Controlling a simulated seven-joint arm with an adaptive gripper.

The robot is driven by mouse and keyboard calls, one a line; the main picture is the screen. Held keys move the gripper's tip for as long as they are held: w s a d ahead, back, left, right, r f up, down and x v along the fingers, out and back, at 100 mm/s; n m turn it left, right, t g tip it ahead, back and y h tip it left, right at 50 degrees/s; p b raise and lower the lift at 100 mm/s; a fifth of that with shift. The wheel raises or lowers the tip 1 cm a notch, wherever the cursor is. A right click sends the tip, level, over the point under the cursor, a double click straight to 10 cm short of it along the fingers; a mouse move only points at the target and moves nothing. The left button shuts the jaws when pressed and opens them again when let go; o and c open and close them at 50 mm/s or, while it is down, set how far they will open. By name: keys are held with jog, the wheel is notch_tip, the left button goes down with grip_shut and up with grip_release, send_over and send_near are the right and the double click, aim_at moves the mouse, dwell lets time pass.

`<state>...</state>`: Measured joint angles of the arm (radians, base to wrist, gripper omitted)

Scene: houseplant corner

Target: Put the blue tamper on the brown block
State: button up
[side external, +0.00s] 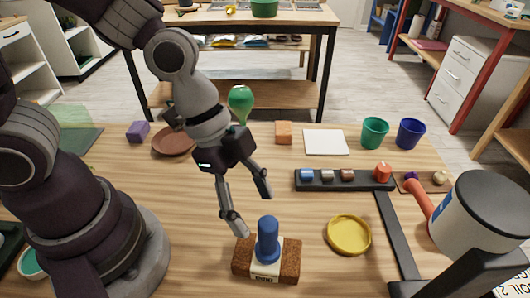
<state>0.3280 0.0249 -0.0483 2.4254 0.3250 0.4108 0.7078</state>
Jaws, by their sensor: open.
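The blue tamper (268,238) stands upright with its base over the middle of the brown block (289,260) and looks to rest on it. The block is a rough brown brick with a pale printed band, lying near the front of the wooden table. My gripper (250,213) is open and empty, with its fingers pointing down just above and to the left of the tamper. One finger is close to the tamper's left side; whether it touches cannot be told. The tamper hides part of the block's top.
A yellow saucer (349,236) lies right of the block. Behind it is a black strip (330,185) with small coloured pieces. A green bulb-shaped thing (240,100), orange block (283,133), white sheet (326,142) and two cups (374,133) stand farther back. A large white-grey canister (480,222) fills the right.

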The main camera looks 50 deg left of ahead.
jog(key=a+r+n+t+y, duration=0.4)
jog(key=a+r+n, duration=0.5)
jog(key=a+n, duration=0.5)
jog(key=shift+s, duration=0.3)
